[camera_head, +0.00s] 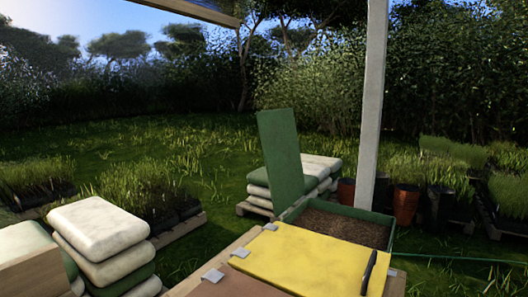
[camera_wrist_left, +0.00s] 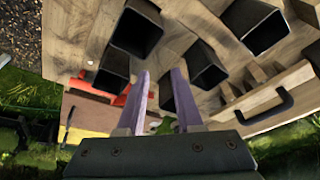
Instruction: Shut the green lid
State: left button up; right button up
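The green lid (camera_head: 281,155) stands open, nearly upright, at the left side of a green-walled bin (camera_head: 362,213) filled with brown soil. My left gripper (camera_wrist_left: 160,76) shows only in its wrist view. Its two pale purple fingers are apart with a gap between them, over a wooden surface with dark square tubes, and hold nothing that I can make out. I cannot pick out the green lid in that view. My right gripper is in neither view.
A shut yellow lid (camera_head: 300,262) with a black handle lies in front of the green bin, beside a brown panel (camera_head: 240,285). A white post (camera_head: 373,110) rises behind. Stacked sacks (camera_head: 100,228) stand left. The wrist view shows dark square tubes (camera_wrist_left: 138,30) and a black handle (camera_wrist_left: 270,108).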

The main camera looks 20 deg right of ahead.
aim_at(279, 141)
jog(key=i+j+z, duration=0.4)
jog(key=i+z, duration=0.15)
jog(key=i+j+z, duration=0.8)
jog(key=j, duration=0.25)
jog(key=i+j+z, duration=0.25)
jog(key=j, duration=0.2)
jog(key=j+z, duration=0.3)
jog(key=j, duration=0.15)
jog(key=i+j+z, duration=0.25)
jog(key=j, duration=0.25)
jog(key=k+l, duration=0.05)
jog(key=k, duration=0.05)
